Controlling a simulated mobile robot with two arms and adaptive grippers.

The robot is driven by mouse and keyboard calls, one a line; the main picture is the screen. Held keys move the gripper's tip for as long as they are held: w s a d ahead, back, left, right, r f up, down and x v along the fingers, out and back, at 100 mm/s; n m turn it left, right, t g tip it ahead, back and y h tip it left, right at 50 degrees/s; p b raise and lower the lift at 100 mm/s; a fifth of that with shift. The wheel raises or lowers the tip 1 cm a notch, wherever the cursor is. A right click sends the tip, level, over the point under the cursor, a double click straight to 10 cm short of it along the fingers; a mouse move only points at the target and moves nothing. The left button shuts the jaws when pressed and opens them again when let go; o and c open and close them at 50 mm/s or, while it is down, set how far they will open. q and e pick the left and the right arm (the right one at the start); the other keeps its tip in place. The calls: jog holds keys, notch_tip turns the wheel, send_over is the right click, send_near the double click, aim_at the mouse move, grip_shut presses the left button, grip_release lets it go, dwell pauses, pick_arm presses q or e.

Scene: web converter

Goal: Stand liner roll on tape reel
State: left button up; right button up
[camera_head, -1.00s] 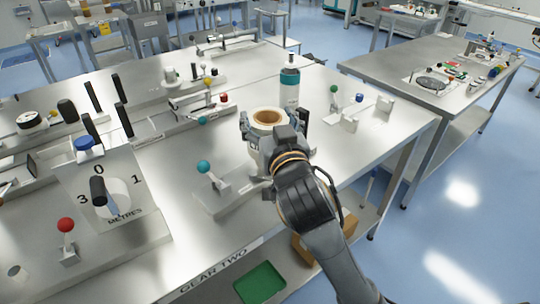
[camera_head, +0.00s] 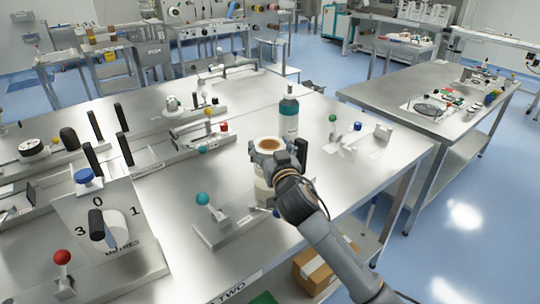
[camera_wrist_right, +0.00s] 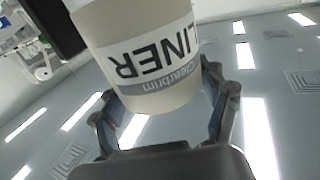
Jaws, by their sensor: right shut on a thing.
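The liner roll (camera_head: 268,144) is a pale, upright cylinder with a tan core showing at its top. In the right wrist view the same liner roll (camera_wrist_right: 150,85) shows an upside-down LINER label. My right gripper (camera_head: 272,160) is shut around its side, and its fingers also flank it in the right wrist view (camera_wrist_right: 165,112). A pale part shows below the gripper; I cannot tell whether it is the roll's lower end or something under it. I cannot make out the tape reel for certain. My left gripper is not in view.
A teal-and-white bottle (camera_head: 289,117) stands just behind the roll, and a dark upright piece (camera_head: 300,152) stands close to its right. A teal-knobbed lever (camera_head: 202,199) is at front left. Bare metal tabletop (camera_head: 345,180) lies to the right.

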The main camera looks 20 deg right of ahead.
jog(key=f, duration=0.3)
jog(key=shift+w+d+p, duration=0.1)
jog(key=shift+w+p, duration=0.2)
jog(key=shift+f, duration=0.35)
jog(key=shift+f, duration=0.15)
jog(key=o, duration=1.4)
